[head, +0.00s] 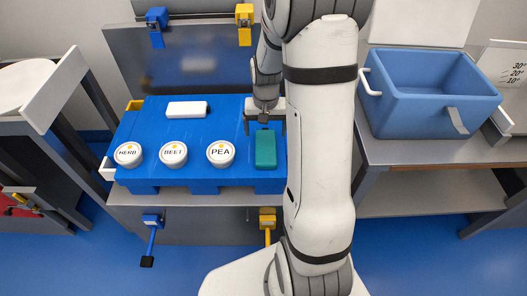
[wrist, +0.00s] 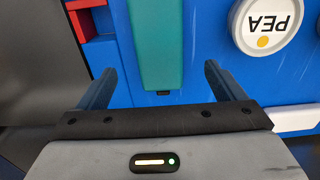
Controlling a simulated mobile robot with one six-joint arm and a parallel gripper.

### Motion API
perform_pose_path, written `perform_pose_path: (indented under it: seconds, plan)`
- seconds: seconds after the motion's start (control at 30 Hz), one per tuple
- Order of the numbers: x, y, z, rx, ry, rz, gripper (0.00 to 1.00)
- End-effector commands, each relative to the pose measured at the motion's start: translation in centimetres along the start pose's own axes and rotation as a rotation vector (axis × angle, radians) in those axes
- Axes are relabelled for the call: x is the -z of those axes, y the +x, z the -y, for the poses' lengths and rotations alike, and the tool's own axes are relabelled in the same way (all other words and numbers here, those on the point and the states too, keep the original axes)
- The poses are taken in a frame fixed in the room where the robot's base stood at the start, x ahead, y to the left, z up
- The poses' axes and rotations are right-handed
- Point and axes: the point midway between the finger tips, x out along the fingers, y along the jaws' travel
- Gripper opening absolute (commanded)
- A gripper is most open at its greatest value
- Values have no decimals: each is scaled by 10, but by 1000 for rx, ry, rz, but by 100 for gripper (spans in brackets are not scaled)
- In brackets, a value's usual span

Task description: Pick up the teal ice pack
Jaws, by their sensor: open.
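The teal ice pack (head: 265,150) lies on the blue carrier (head: 225,110), to the right of the PEA tub. It also shows in the wrist view (wrist: 157,45), where its far end is cut off by the top edge. My gripper (head: 264,122) is open and empty at the back end of the pack. In the wrist view my gripper's fingers (wrist: 158,78) stand apart on either side of the pack's near end. I cannot tell their exact height over it. My arm hides part of the carrier's right side.
Tubs marked HERB (head: 128,155), BEET (head: 173,154) and PEA (head: 221,154) stand in a row left of the pack. A white block (head: 187,108) lies behind them. A blue bin (head: 432,105) stands on the table at right. In the wrist view a red part (wrist: 88,22) lies left of the pack.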

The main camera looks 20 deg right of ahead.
Motion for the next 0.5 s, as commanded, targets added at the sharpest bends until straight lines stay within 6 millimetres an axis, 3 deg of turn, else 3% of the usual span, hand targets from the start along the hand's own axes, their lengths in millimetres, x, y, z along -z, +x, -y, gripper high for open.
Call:
perform_pose_path:
  seconds: [0.5]
  plan:
    - [-4, 64, -1, -1, -1, 5, 89]
